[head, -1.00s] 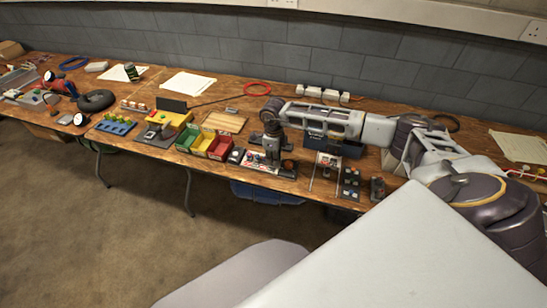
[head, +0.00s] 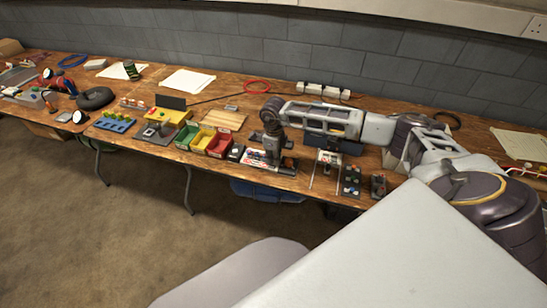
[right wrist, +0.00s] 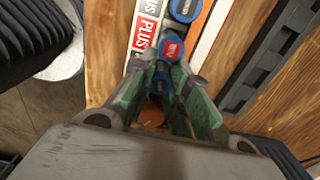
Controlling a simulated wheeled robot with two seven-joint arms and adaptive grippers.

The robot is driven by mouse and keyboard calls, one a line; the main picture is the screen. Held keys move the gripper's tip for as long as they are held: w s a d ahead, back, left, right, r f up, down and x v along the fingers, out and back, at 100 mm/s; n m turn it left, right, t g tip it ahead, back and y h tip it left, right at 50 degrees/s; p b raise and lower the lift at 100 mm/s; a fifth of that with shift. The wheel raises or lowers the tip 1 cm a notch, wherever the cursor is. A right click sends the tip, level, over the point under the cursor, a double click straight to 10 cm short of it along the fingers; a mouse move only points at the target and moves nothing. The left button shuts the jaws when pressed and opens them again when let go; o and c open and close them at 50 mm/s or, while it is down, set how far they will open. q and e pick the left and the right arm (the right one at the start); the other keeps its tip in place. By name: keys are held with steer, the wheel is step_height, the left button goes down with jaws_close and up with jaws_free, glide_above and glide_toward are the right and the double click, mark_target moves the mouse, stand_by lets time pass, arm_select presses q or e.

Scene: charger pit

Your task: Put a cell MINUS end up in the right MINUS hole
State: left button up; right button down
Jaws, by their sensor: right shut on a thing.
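In the head view my right gripper (head: 272,148) points down over a pale board (head: 262,161) near the table's front edge. In the right wrist view its green-padded fingers (right wrist: 168,76) are shut on a blue cell (right wrist: 172,48). The cell's end faces the camera, with a small red mark that I cannot read clearly. The board (right wrist: 146,22) shows red and white PLUS labels. The fingers hide much of the board, and I cannot see a MINUS hole. My left gripper is not in view.
Green, yellow and red bins (head: 210,141) stand left of the board. Small dark holders (head: 352,180) stand to its right. In the right wrist view a dark rail-like piece (right wrist: 270,60) lies to the right, with bare wood between. A wall runs behind the table.

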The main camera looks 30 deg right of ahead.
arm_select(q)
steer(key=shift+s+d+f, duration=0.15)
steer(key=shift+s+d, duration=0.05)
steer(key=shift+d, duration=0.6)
arm_select(e)
steer(key=shift+f, duration=0.1)
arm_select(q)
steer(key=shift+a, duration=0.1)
